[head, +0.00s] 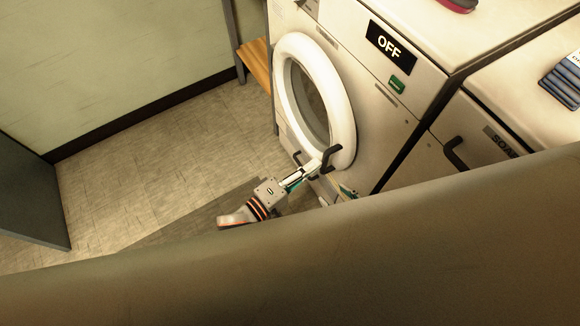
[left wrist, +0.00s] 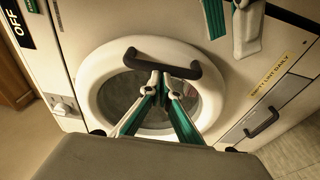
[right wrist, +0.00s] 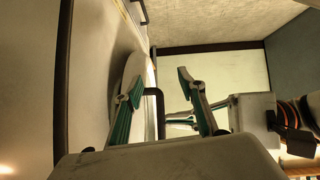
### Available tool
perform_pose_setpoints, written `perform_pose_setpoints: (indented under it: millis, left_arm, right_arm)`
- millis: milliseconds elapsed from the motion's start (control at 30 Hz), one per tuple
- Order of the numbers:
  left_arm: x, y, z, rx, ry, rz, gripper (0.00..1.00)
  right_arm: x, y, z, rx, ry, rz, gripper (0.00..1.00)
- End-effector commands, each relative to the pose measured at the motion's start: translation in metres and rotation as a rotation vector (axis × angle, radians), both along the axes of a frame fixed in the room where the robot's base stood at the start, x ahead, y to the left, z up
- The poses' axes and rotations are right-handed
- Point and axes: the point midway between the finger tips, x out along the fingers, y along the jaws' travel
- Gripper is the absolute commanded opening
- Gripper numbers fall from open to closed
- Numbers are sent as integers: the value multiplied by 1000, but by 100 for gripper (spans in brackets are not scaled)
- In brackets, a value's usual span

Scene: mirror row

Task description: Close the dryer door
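The dryer (head: 375,110) has a round white door (head: 290,52) with dark glass and a black handle (head: 331,158). The door lies flat or nearly flat against the front; I cannot tell whether a gap remains. In the left wrist view my left gripper (left wrist: 161,80) has its fingers together, tips at the middle of the handle (left wrist: 185,71); whether they touch it is unclear. My right gripper (right wrist: 158,80) is open, with the handle (right wrist: 154,100) showing between its fingers in the right wrist view. In the head view it is mostly hidden low beside the door.
The dryer's display (head: 390,46) reads OFF. Another machine (head: 475,125) with a black handle stands to the right. A wooden bench (head: 256,62) is behind the dryer's left side. The floor (head: 170,135) left of the dryer is clear.

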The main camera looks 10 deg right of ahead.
Motion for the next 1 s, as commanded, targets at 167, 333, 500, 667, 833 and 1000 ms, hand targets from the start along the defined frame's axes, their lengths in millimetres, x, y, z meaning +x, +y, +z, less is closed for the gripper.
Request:
perform_pose_setpoints:
  millis: [167,333,500,667,833,1000]
  left_arm:
    - [-4,-24,-2,-2,6,42,0]
    - [-1,-32,-2,2,3,68,0]
    - [1,-35,0,1,0,76,0]
    - [3,-35,1,1,-2,77,0]
    - [4,-36,2,1,-5,78,0]
    - [6,-31,4,1,-8,80,0]
  right_arm:
    - [2,-3,-2,-6,-2,1,40]
    - [6,-6,2,-11,-12,-1,40]
    - [10,-6,7,-12,-24,-1,40]
    - [11,-6,7,-11,-25,-1,40]
    - [10,-6,6,-12,-22,-1,40]
    - [10,-5,8,-9,-21,1,40]
